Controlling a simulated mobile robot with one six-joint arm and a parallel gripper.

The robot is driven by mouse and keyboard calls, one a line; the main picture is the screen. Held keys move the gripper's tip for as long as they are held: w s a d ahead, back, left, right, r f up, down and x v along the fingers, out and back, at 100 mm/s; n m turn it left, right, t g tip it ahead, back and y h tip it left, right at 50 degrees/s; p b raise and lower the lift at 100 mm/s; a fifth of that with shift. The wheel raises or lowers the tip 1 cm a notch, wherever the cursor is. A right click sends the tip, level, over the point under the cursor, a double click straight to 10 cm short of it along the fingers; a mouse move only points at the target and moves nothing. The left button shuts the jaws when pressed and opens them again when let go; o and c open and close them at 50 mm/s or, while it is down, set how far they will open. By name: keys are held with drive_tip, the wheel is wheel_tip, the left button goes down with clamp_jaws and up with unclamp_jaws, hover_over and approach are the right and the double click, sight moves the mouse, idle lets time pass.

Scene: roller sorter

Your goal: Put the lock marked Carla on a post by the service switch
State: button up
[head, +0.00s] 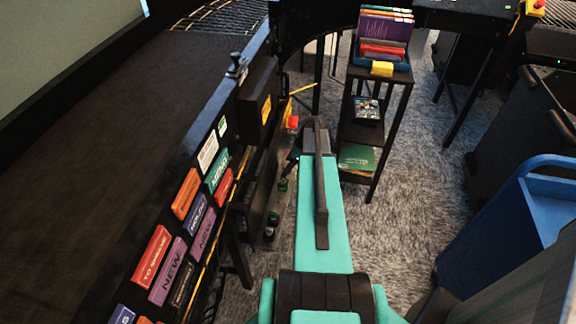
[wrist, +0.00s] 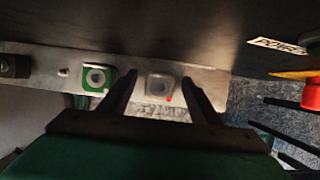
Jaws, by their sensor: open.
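My gripper (wrist: 160,98) is open in the wrist view, its two dark fingers reaching toward a pale metal ledge (wrist: 215,85). A grey square piece (wrist: 162,84) with a small red dot shows between the fingers, and I cannot tell whether they surround it. A green square piece (wrist: 97,78) with a grey round centre sits on the ledge left of the left finger. No name is readable on either piece, so I cannot tell which lock is Carla's. A red knob (wrist: 312,98) on yellow shows at the right edge. In the head view my arm hides the gripper.
Coloured label plates (head: 175,270) line the black conveyor side (head: 120,100) at left. Small green and dark pieces (head: 274,217) stand on the low ledge. A black stand (head: 373,140) holds books behind my arm. A blue cart (head: 520,215) is at right. Grey carpet lies between.

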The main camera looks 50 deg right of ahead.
drive_tip(key=b+v, duration=0.2)
drive_tip(key=v, duration=1.1)
drive_tip(key=shift+r, duration=0.35)
drive_tip(key=shift+s, duration=0.2)
